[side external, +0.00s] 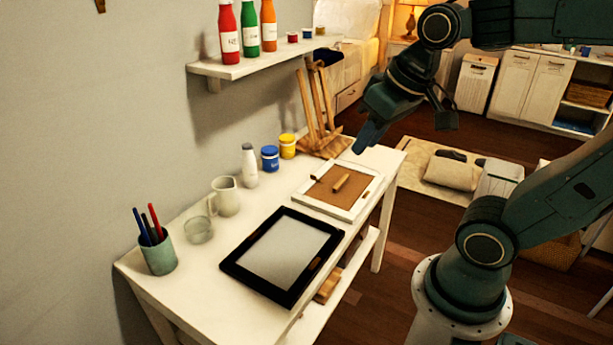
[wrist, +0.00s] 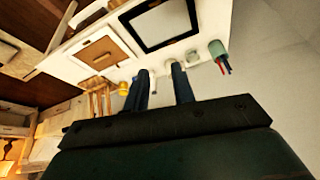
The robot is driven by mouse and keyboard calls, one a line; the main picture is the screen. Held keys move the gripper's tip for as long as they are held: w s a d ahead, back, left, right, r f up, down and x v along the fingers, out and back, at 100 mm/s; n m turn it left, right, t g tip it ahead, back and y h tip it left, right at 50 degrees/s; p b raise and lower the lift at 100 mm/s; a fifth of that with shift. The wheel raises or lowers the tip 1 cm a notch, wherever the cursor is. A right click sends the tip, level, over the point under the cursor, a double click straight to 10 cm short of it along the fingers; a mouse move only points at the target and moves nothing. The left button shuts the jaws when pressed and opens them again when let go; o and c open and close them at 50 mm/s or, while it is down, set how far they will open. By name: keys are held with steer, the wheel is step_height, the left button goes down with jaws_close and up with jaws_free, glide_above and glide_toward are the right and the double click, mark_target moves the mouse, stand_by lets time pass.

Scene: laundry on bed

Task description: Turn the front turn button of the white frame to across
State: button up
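The white frame (side external: 361,206) lies flat on the white table with its brown backing (side external: 325,194) facing up. A short wooden piece (side external: 341,183) lies over the backing, angled. A smaller wooden piece (side external: 315,178) sits by the frame's left edge. Which of these is the front turn button, and its exact angle, I cannot tell. The white frame also shows in the wrist view (wrist: 78,58), at upper left. My gripper (side external: 407,126) is above and beyond the frame, clear of it. Its two fingers are apart and empty, as the wrist view also shows (wrist: 160,70).
A black frame (side external: 318,267) lies on the table nearer the camera. A pen cup (side external: 161,255), glass (side external: 198,230), white jug (side external: 226,198), white bottle (side external: 249,167), paint jars (side external: 270,158) and a wooden easel (side external: 325,143) line the wall side. A shelf (side external: 250,65) with bottles hangs above.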

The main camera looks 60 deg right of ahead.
steer(key=w+d+f+m+g, duration=0.2)
steer(key=w+d+m, duration=0.2)
steer(key=w+d, duration=0.3)
steer(key=m+g, duration=0.3)
steer(key=m, duration=0.9)
glide_above(366, 193)
step_height(366, 193, down, 19)
steer(key=shift+w+f+y, duration=0.1)
steer(key=shift+f+y, duration=0.05)
steer(key=shift+y, duration=0.15)
steer(key=shift+f, duration=0.1)
steer(key=shift+f, duration=6.8)
steer(key=shift+c, duration=0.4)
jaws_close()
